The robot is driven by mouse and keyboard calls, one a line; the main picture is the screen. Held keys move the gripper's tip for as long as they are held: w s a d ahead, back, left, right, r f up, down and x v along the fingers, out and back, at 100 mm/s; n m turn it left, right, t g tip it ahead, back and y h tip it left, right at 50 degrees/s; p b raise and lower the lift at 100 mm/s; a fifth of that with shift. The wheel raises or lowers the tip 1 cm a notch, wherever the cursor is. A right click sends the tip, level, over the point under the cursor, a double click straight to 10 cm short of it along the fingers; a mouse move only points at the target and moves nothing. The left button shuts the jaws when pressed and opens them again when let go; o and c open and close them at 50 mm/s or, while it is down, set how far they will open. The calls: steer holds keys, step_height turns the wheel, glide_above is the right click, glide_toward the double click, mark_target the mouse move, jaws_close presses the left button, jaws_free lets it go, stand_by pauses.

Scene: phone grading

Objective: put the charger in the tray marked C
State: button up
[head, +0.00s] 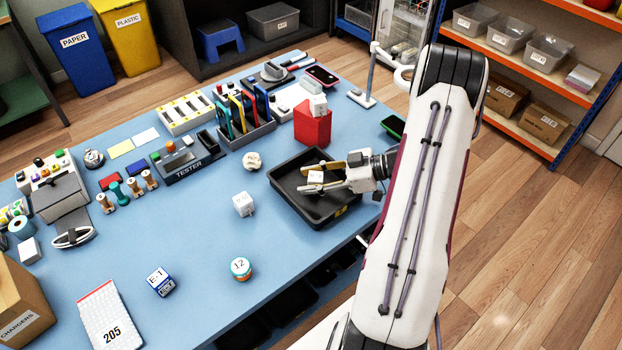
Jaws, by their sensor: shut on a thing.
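A small white cube-shaped charger (316,177) is between the fingers of my gripper (311,178), which is shut on it. Both are over the inside of a black tray (290,208) near the table's right edge. I cannot tell whether the charger touches the tray floor. The tray has a small yellow label (341,211) on its front right side; its letter is too small to read. My gripper reaches in from the right and hides part of the tray.
Another white cube (243,204) stands on the blue table (205,240) left of the tray. A red box (312,127) with a white block on top stands behind the tray. A round white item (252,160) lies left of it. The table's front middle is mostly clear.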

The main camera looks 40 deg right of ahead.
steer(key=shift+f, duration=0.15)
steer(key=o, duration=1.1)
steer(key=shift+d+r, duration=0.1)
steer(key=shift+r, duration=0.1)
steer(key=v, duration=1.1)
steer(key=shift+s+d+r, duration=0.1)
steer(key=shift+s+d, duration=0.15)
steer(key=shift+s, duration=0.1)
